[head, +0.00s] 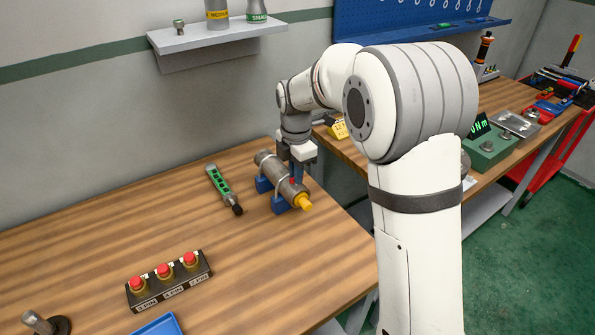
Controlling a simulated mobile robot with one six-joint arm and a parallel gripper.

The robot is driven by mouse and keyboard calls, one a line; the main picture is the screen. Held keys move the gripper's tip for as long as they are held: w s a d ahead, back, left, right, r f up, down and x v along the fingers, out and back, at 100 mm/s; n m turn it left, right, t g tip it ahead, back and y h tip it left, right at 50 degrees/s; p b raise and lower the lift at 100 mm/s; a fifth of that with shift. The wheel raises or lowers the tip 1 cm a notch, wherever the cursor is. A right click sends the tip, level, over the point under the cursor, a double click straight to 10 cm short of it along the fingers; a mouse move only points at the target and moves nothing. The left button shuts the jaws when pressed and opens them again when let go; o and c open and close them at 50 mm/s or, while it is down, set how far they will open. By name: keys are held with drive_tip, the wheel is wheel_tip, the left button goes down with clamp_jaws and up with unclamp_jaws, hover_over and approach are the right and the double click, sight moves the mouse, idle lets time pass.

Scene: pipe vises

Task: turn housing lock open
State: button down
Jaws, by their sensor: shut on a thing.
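A grey-brown cylindrical housing (267,164) lies across blue pipe vises (281,205) near the right edge of the wooden bench. A yellow tip (304,202) sticks out of its near end, and a small red spot shows on its side. My gripper (290,163) points down at the housing's upper side and is shut on a part there, which looks to be the housing lock. The fingers and the gripper body hide that part, so its position cannot be told.
A green and black tool (220,187) lies left of the vises. A black box with red-topped pieces (168,280) stands nearer, beside a blue tray (160,325). A wall shelf (215,38) is behind. The bench's left middle is clear.

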drive_tip(key=shift+w+r, duration=0.2)
idle(0.3)
drive_tip(key=c, duration=1.8)
unclamp_jaws()
drive_tip(key=shift+o, duration=1.4)
drive_tip(key=shift+f, duration=0.15)
wheel_tip(320, 180, up, 8)
drive_tip(key=shift+f, duration=0.1)
drive_tip(key=s+d+r+m+t, duration=0.2)
drive_tip(key=s+d+m, duration=0.9)
drive_tip(key=s+m, duration=0.2)
drive_tip(key=s+d+f+m, duration=0.2)
drive_tip(key=s+d+m, duration=0.1)
drive_tip(key=s+m, duration=0.3)
drive_tip(key=s+d+f+m, duration=0.2)
drive_tip(key=s+m, duration=0.3)
drive_tip(key=s, duration=0.2)
drive_tip(key=shift+s+d+f+m+t, duration=0.15)
drive_tip(key=shift+s+d+m+t, duration=0.25)
